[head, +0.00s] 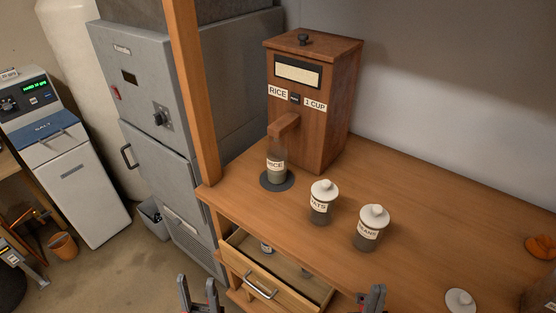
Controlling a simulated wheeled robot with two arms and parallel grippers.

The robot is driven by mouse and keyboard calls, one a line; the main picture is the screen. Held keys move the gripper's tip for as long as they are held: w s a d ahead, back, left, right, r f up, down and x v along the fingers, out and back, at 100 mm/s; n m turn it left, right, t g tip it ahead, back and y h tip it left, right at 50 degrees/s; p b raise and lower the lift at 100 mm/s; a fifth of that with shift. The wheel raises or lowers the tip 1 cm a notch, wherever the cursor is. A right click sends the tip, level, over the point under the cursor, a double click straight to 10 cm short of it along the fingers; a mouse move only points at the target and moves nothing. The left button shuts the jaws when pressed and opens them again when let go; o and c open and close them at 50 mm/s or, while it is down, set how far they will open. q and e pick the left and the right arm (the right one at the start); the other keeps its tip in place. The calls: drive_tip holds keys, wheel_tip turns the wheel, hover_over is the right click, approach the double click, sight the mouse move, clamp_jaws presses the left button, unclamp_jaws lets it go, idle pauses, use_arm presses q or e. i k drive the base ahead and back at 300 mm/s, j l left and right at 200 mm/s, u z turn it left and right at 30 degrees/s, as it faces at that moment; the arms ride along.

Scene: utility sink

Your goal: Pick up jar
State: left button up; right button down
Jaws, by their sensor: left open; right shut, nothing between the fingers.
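A glass jar labelled RICE (277,171) stands upright under the spout of the wooden rice dispenser (311,102), on a dark round pad (276,183). A second jar (321,203), its label partly readable as oats, stands to the right with a white lid. A third jar (370,229), labelled BEANS, stands further right, also lidded. My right gripper (373,297) is at the bottom edge, shut and empty, in front of the counter. Both are apart from the jars.
A drawer (262,280) stands open under the wooden counter (420,190), with small items inside. A white lid (460,301) lies at the lower right, and an orange object (541,247) sits at the right edge. A wooden post (195,95) rises at the counter's left corner.

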sight(277, 155)
drive_tip(key=j+z, duration=0.1)
drive_tip(key=z, duration=0.5)
drive_tip(key=j+z, duration=0.5)
drive_tip(key=j, duration=0.2)
drive_tip(key=j+z, duration=0.45)
drive_tip(key=j, duration=0.25)
drive_tip(key=k+l, duration=0.05)
